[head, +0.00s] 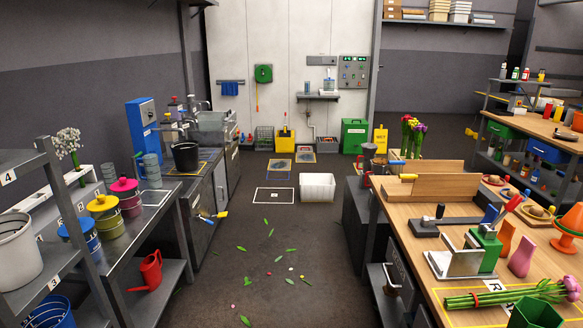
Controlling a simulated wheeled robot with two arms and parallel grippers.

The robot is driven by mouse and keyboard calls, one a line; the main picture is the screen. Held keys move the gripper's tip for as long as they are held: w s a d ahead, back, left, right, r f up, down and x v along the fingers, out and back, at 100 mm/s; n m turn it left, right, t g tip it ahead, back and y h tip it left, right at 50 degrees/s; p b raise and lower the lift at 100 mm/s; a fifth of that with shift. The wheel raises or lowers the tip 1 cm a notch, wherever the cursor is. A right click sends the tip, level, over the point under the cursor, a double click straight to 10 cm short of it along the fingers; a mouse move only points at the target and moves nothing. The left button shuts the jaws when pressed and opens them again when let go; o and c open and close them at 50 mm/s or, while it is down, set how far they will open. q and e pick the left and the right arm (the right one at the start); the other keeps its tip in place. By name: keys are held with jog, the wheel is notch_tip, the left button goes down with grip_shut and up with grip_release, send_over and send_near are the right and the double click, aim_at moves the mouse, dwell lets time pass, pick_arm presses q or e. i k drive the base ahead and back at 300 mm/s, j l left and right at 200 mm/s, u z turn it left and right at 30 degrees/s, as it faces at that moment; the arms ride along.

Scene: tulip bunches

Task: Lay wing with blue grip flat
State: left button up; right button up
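On the right wooden workbench (408,222), a blue grip (490,214) stands up at a tilt beside a dark flat metal bar (455,222) with a black knob. A red grip (513,203) sticks up just to its right. A green block with a metal plate (484,249) stands in front of the grips. The wing itself is small here, and I cannot tell clearly which part the blue grip belongs to or its exact angle. Neither of my grippers shows in the head view.
An upright wooden board (445,187) stands behind the bar. Pink tulips (505,296), a green container (535,313) and an orange lamp-like object (568,232) crowd the bench.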

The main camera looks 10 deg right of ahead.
aim_at(409, 166)
jog(key=i+z, duration=0.1)
jog(key=i, duration=0.75)
jog(key=i+j, duration=0.1)
jog(key=i, duration=0.75)
jog(key=i+z, duration=0.15)
jog(key=i, duration=0.7)
jog(key=i+j, duration=0.1)
jog(key=i, duration=2.15)
jog(key=i+z, duration=0.3)
jog(key=i, duration=0.25)
jog(key=i+j+z, duration=0.2)
jog(key=i+z, duration=0.15)
jog(key=i, duration=0.2)
jog(key=i+z, duration=0.25)
jog(key=z, duration=0.2)
jog(key=i+j+z, duration=0.15)
jog(key=z, duration=0.35)
jog(key=i+j+z, duration=0.25)
jog(key=z, duration=0.2)
jog(key=i+j+z, duration=0.25)
jog(key=z, duration=0.2)
jog(key=k+l+z, duration=0.1)
jog(key=l, duration=0.25)
jog(key=k+l, duration=0.15)
jog(key=l, duration=0.2)
jog(key=z, duration=0.05)
